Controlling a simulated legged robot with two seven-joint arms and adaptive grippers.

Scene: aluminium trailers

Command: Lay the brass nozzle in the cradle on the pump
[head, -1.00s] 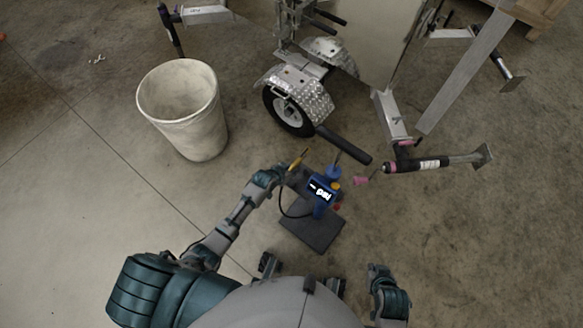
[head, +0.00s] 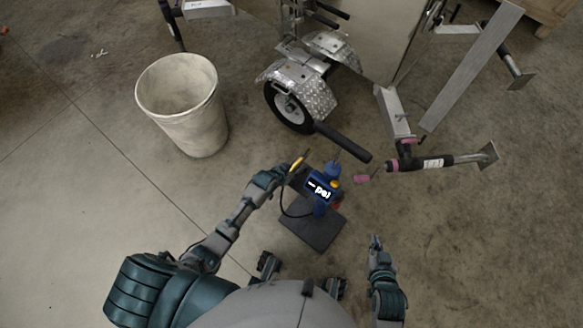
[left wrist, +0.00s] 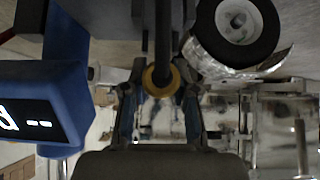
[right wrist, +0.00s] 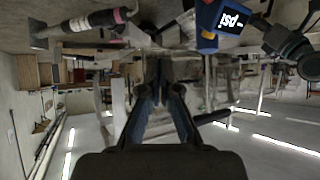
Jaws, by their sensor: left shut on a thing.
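My left gripper (head: 286,170) is shut on the brass nozzle (head: 298,163), holding it in the air just left of the blue pump (head: 321,207). In the left wrist view, the nozzle's round brass ring (left wrist: 159,80) sits between the fingers, with a dark rod or hose through it. The pump has a lit "psi" display and stands on a dark base plate (head: 312,233). A black hose loops beside it. I cannot make out the cradle clearly. My right gripper (head: 376,242) is empty and looks shut, to the right of the base plate; its fingers converge in the right wrist view (right wrist: 160,75).
A trailer wheel (head: 290,107) with a metal fender is behind the pump. A dark bar (head: 343,142) lies just behind the pump, and a jack leg (head: 435,162) with a pink grip reaches in from the right. A white bin (head: 182,105) stands at left. Floor at front right is clear.

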